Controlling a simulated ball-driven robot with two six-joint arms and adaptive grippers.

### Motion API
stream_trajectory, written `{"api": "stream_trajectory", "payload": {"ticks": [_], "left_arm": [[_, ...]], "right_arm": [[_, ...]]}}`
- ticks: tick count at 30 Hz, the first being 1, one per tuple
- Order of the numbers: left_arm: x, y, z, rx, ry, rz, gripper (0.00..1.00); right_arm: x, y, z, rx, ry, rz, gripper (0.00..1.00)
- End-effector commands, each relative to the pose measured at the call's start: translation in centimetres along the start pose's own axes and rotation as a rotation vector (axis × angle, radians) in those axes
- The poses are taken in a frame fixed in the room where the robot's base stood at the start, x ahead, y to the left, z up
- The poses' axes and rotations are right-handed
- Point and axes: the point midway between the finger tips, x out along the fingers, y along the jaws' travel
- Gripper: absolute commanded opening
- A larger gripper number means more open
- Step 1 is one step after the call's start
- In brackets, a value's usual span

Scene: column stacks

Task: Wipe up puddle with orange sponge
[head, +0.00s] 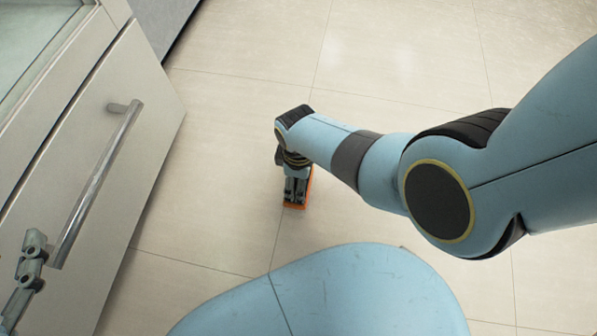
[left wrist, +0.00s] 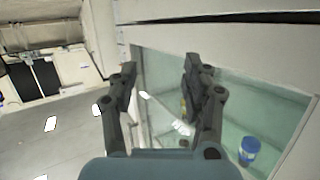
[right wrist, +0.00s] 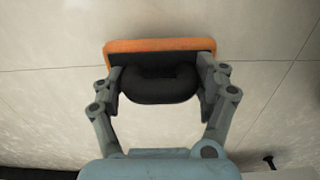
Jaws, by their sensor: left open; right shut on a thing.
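The orange sponge (right wrist: 160,46) has a black handle (right wrist: 160,85) and is at the fingertips in the right wrist view. My right gripper (right wrist: 160,82) is shut on its handle, one finger on each side. In the head view the sponge (head: 309,188) shows as an orange strip partly hidden under my right gripper (head: 296,192), low over or on the tiled floor; I cannot tell if it touches. I make out no clear puddle on the floor. My left gripper (left wrist: 160,75) is open and empty, pointing at a glass-fronted cabinet. In the head view it shows at the lower left (head: 30,265).
A pale cabinet with a metal bar handle (head: 95,190) stands along the left. Pale floor tiles (head: 400,50) are clear ahead and around the sponge. A blue-lidded container (left wrist: 249,150) shows behind the glass in the left wrist view.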

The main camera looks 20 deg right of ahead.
Motion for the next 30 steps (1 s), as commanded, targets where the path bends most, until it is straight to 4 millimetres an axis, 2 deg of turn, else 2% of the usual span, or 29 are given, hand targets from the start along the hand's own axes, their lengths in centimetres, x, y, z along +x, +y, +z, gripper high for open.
{"api": "stream_trajectory", "payload": {"ticks": [27,30], "left_arm": [[-4.0,0.2,7.3,-0.031,-0.363,0.001,0.48],[-3.2,-0.1,6.0,-0.035,-0.441,0.000,0.48]], "right_arm": [[-1.9,-0.1,0.2,0.005,0.001,0.001,0.23],[-3.2,0.1,0.2,0.007,0.003,0.005,0.23]]}}
